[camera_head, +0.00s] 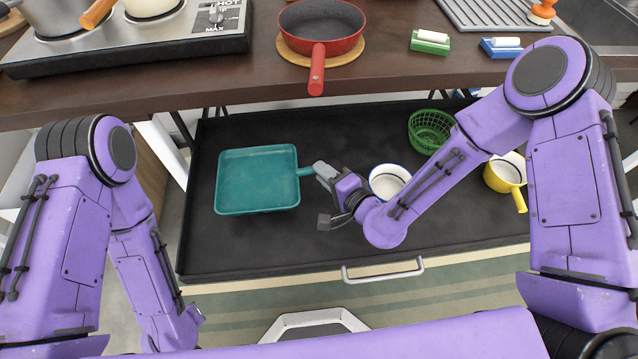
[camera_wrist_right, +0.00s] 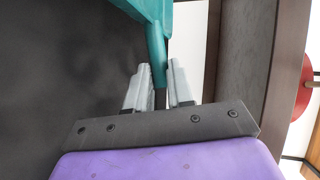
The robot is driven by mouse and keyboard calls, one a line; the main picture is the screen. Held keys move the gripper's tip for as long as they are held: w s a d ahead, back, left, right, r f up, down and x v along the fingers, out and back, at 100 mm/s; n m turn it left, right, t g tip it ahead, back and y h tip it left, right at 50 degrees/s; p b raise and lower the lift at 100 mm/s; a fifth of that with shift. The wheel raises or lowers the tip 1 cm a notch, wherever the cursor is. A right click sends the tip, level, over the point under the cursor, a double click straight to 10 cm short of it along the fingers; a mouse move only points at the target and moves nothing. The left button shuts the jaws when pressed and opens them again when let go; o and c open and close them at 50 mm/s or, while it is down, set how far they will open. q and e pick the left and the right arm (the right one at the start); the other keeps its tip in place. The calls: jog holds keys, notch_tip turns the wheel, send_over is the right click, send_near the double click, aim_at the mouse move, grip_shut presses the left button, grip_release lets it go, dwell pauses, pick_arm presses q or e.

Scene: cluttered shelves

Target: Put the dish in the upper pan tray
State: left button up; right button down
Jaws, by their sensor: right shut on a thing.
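A teal square pan (camera_head: 257,180) lies in the left half of a black pull-out tray (camera_head: 300,250) below the counter. Its short handle (camera_head: 305,171) points right. My right gripper (camera_head: 318,170) is shut on this handle. In the right wrist view the teal handle (camera_wrist_right: 156,45) runs down between the two grey fingertips (camera_wrist_right: 155,78). The pan looks level; I cannot tell whether it touches the tray floor. My left arm hangs at the left, and its gripper is out of view.
A white bowl (camera_head: 388,180) with a dark rim sits just right of my right gripper, partly behind my forearm. A green basket (camera_head: 430,130) and a yellow pot (camera_head: 505,172) are further right. A red pan (camera_head: 320,28) stands on the counter (camera_head: 190,90) above. The tray's front left is bare.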

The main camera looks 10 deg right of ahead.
aim_at(319, 190)
jog(key=shift+w+a+f, duration=0.35)
jog(key=shift+w+f, duration=0.1)
jog(key=shift+f, duration=0.2)
jog(key=shift+w+a+f, duration=0.3)
jog(key=shift+w+f, duration=0.1)
jog(key=shift+f, duration=0.2)
notch_tip(319, 190, down, 3)
jog(key=shift+f+b, duration=0.1)
jog(key=shift+b, duration=0.3)
jog(key=c, duration=1.3)
grip_release()
jog(key=v, duration=1.2)
jog(key=shift+d, duration=0.1)
